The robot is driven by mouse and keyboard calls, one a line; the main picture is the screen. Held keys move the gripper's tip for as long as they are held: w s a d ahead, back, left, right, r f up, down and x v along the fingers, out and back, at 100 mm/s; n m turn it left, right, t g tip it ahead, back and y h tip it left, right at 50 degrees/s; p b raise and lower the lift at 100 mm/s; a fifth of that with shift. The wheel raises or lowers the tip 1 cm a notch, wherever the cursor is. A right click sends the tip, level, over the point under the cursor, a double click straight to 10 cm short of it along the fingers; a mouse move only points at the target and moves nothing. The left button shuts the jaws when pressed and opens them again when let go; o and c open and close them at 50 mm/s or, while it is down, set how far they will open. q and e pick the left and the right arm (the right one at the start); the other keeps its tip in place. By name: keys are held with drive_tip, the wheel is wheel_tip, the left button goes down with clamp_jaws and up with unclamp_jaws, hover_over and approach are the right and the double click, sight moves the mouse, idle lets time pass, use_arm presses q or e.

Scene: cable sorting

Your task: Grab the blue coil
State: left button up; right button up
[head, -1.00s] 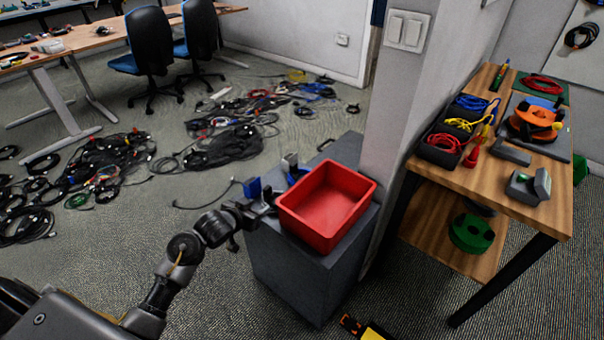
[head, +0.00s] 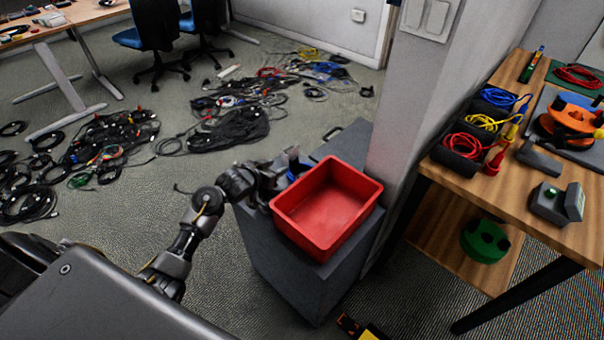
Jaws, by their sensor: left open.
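A blue coil (head: 499,97) lies in the rearmost compartment of a black organizer on the wooden workbench (head: 555,208) at right. My left gripper (head: 288,170) is over the grey cabinet at the left rear side of the red bin (head: 326,207). It is open, but its fingers are small and partly hidden by the bin and wrist. A small patch of blue shows beside the fingers; I cannot tell what it belongs to. The gripper is far to the left of the workbench. My right gripper is not in view.
A yellow coil (head: 482,121) and a red coil (head: 463,144) fill the organizer's other compartments. An orange reel (head: 568,118) sits to their right. The wall's corner stands between cabinet and workbench. Tangled cables (head: 232,125) cover the floor behind; the red bin looks empty.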

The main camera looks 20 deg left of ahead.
sight(291, 160)
use_arm(q)
drive_tip(key=shift+x, duration=1.15)
drive_tip(key=x, duration=0.3)
drive_tip(key=b+x, duration=0.1)
drive_tip(key=shift+w+d+r, duration=0.15)
drive_tip(key=shift+w+d, duration=0.05)
drive_tip(key=shift+d, duration=0.15)
drive_tip(key=shift+w+f, duration=0.2)
drive_tip(key=shift+w, duration=0.2)
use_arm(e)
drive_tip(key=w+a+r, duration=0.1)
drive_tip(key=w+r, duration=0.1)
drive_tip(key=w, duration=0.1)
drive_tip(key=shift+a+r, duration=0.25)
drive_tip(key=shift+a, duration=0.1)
use_arm(q)
clamp_jaws()
